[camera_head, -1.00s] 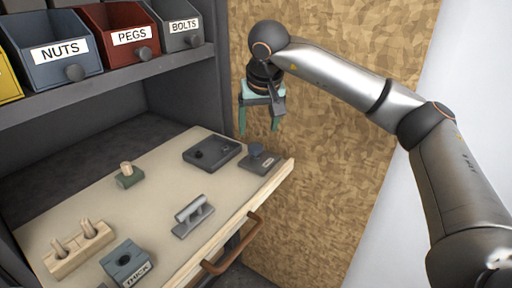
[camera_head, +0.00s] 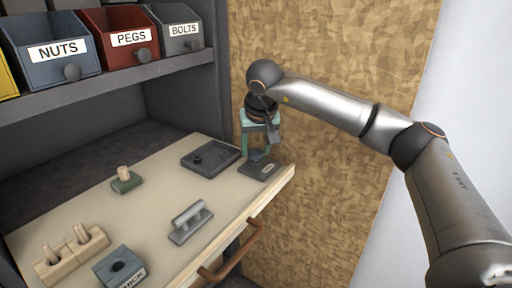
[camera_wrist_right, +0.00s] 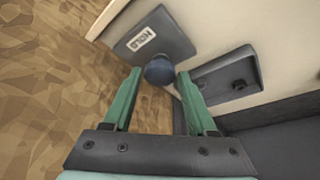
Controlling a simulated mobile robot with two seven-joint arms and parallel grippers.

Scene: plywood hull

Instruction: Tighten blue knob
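The blue knob (camera_head: 256,155) stands on a dark grey plate (camera_head: 266,170) at the far right corner of the wooden board. In the right wrist view the round knob (camera_wrist_right: 159,70) shows at the plate's edge, between and just beyond my fingertips. My right gripper (camera_head: 257,153) is above the knob, pointing down, with its two green fingers apart. In the right wrist view the open gripper (camera_wrist_right: 158,74) holds nothing. Whether a finger touches the knob I cannot tell. My left gripper is not in view.
A dark shallow tray (camera_head: 225,164) lies just left of the plate. A grey handle block (camera_head: 190,222), a green peg block (camera_head: 126,180), a two-peg wooden block (camera_head: 72,262) and a blue-grey holed block (camera_head: 120,268) stand on the board (camera_head: 150,215). Labelled bins (camera_head: 130,40) sit above.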

